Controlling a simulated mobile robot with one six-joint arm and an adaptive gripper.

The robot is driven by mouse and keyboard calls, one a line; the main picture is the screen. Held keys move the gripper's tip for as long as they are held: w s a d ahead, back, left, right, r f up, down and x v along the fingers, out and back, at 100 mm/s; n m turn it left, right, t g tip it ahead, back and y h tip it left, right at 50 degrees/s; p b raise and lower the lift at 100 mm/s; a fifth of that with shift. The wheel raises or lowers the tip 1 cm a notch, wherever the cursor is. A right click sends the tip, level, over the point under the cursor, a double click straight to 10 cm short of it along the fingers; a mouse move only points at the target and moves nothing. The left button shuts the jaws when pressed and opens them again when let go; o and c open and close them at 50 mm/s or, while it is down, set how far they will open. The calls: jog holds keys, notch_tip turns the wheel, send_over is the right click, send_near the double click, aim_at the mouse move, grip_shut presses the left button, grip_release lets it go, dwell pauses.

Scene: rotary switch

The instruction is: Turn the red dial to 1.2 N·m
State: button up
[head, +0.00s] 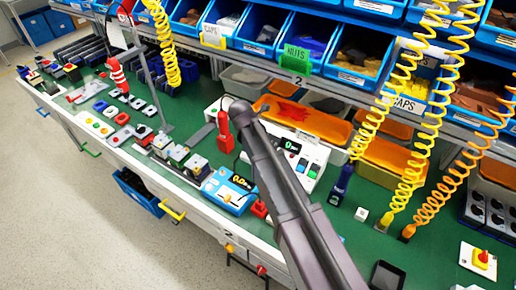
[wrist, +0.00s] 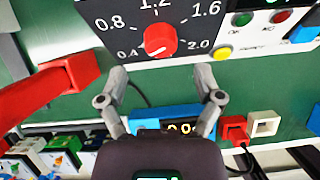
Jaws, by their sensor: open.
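The red dial (wrist: 160,40) is a round knob on a dark scale plate (wrist: 115,12) in the wrist view. The scale reads 0.4, 0.8, 1.2, 1.6 and 2.0, with 1.2 at the top, partly cut off. A small pale mark on the dial appears to face the lower left, toward 0.4. My gripper (wrist: 161,78) is open and empty, with its two fingers apart, below and to either side of the dial in the picture. No contact with the dial shows. In the head view my arm covers part of the white control panel (head: 310,150), and I cannot make out the dial there.
Right of the dial are green, red and yellow buttons (wrist: 222,54). A blue display unit (wrist: 150,112) lies below. Yellow coiled cords (head: 405,120) hang at the right.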

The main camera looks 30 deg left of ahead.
jog(key=shift+b+x, duration=1.65)
jog(key=shift+x, duration=0.45)
jog(key=c, duration=1.2)
